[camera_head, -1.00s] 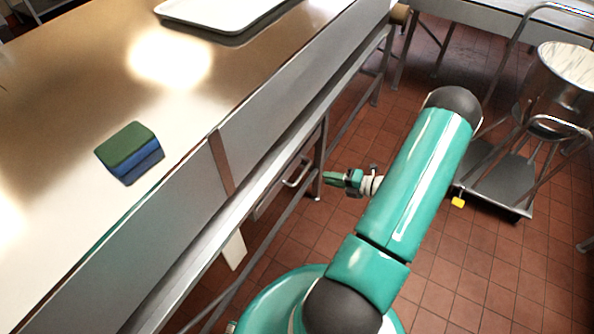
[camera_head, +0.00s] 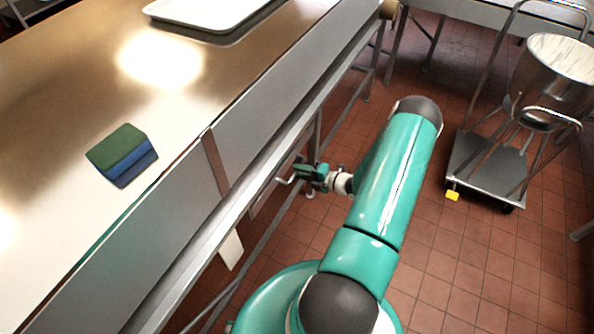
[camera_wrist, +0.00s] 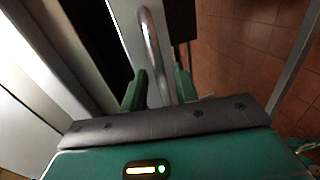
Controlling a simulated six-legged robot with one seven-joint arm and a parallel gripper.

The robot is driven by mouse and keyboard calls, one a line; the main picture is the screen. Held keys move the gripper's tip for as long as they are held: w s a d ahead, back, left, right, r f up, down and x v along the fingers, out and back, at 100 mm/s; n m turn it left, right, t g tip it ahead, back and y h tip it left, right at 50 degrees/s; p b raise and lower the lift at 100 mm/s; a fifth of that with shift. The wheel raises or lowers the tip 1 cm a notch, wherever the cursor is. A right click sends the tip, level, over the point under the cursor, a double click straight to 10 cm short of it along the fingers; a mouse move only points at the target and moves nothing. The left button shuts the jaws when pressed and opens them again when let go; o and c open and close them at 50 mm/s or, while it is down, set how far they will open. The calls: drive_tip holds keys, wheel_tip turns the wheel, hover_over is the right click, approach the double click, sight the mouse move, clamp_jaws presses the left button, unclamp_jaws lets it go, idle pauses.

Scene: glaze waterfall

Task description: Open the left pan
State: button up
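A metal bar handle (camera_head: 284,181) sits on the pan or drawer front under the counter, partly hidden by my gripper in the head view. My gripper (camera_head: 303,171) is at this handle, reaching in from the right. In the wrist view the curved handle (camera_wrist: 151,45) runs down between the two green fingers of my gripper (camera_wrist: 160,90). The fingers stand apart on either side of the bar, with gaps showing, so my gripper is open around the handle. Whether the pan front is fully closed is hard to tell.
The steel counter (camera_head: 60,90) carries a green and blue sponge (camera_head: 123,155) and a white tray (camera_head: 210,10). A table leg stands close behind the handle. A wheeled cart with a metal bowl (camera_head: 555,75) stands at the right. Red tiled floor (camera_head: 420,250) is free between.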

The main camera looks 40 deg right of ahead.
drive_tip(key=shift+x, duration=1)
clamp_jaws()
drive_tip(key=shift+s, duration=0.1)
drive_tip(key=f+v, duration=0.2)
drive_tip(key=v, duration=1)
drive_tip(key=s+f+v, duration=0.1)
drive_tip(key=f+v, duration=0.2)
drive_tip(key=v, duration=1)
drive_tip(key=f+v, duration=0.3)
drive_tip(key=v, duration=1)
drive_tip(key=shift+s, duration=0.35)
unclamp_jaws()
